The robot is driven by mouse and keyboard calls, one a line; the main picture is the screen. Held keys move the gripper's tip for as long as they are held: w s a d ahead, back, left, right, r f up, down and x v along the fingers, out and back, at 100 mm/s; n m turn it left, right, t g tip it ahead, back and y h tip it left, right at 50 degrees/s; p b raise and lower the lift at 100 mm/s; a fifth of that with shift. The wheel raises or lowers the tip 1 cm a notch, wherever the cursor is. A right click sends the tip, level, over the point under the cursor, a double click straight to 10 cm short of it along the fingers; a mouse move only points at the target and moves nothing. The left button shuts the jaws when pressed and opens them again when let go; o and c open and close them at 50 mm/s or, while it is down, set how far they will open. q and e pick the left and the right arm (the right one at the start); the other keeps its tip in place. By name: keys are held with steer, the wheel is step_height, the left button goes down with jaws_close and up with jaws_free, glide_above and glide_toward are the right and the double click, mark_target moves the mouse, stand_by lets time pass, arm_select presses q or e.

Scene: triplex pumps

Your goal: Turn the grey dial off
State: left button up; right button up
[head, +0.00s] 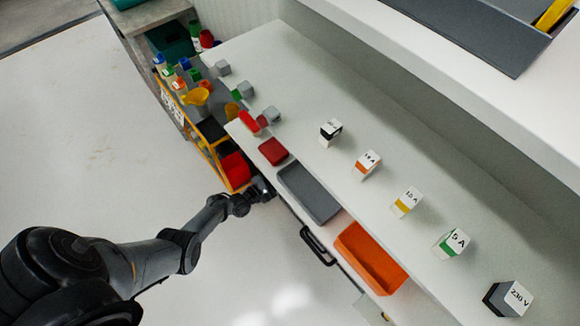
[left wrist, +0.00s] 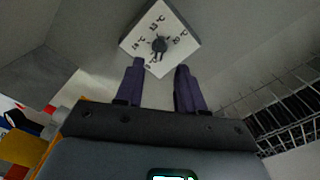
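In the left wrist view a dark grey dial (left wrist: 160,45) sits in the middle of a pale square plate with small dark markings around it. My left gripper (left wrist: 160,66) has its two purple-grey fingers spread, with nothing between them. The dial shows just past the fingertips, roughly centred between them; I cannot tell how far away it is. In the head view my left gripper (head: 263,188) is at the counter's front edge, beside a yellow-framed rack. The dial cannot be made out in the head view. My right gripper is in neither view.
The white counter (head: 300,75) holds labelled blocks, including a green 5 A block (head: 451,242), and a grey tray (head: 308,192) and orange tray (head: 370,258). A yellow-framed cart (head: 208,150) with bottles stands left of it. A black handle (head: 318,245) juts from the counter front. Open floor lies left.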

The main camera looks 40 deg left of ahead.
arm_select(q)
steer(key=shift+s+a+p, duration=0.25)
steer(key=shift+s, duration=1)
steer(key=shift+s+a+p, duration=0.2)
steer(key=shift+s+p, duration=0.05)
steer(key=shift+s, duration=1)
